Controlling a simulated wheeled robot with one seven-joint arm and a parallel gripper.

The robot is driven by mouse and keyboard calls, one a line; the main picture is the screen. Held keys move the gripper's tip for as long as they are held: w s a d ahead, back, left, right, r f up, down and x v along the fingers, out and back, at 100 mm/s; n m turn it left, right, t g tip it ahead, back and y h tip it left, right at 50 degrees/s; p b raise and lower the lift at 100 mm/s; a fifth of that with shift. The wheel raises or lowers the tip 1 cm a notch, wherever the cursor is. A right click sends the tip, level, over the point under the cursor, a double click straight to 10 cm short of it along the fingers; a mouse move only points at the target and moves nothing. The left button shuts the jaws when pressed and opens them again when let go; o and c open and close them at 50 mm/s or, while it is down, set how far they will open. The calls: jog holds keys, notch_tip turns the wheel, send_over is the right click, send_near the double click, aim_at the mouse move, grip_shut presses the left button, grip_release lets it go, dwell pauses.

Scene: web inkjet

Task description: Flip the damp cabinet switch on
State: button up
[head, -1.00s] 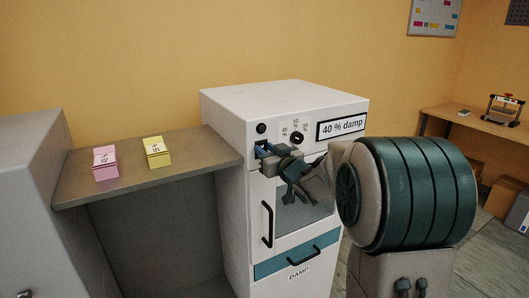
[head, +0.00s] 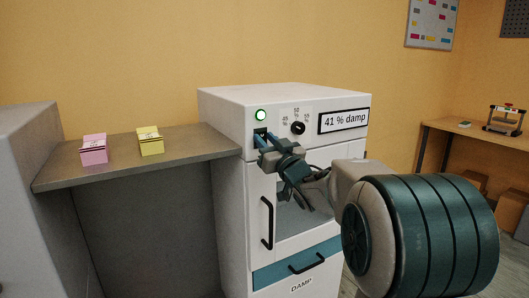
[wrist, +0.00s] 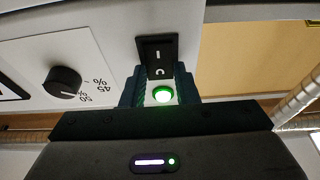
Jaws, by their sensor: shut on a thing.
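The white damp cabinet (head: 230,190) stands in the middle of the head view. On its upper front is a black rocker switch (wrist: 157,55) marked with a bar and a circle. The display (head: 344,121) reads "41 % damp". My gripper (head: 262,138) is at the panel, its fingers on either side of the switch and shut on it.
A black dial (head: 298,128) sits right of the switch. The cabinet door has a black upright handle (head: 267,223), with a teal drawer (head: 285,270) below. A grey shelf (head: 190,150) at left holds a pink pad (head: 94,150) and a yellow pad (head: 150,142).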

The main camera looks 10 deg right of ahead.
jog(key=shift+a, duration=0.1)
jog(key=o, duration=1)
jog(key=shift+s+d+f, duration=0.2)
jog(key=shift+s+d, duration=0.05)
jog(key=shift+s, duration=0.25)
jog(key=b+v, duration=0.2)
jog(key=v, duration=1)
jog(key=shift+s, duration=0.35)
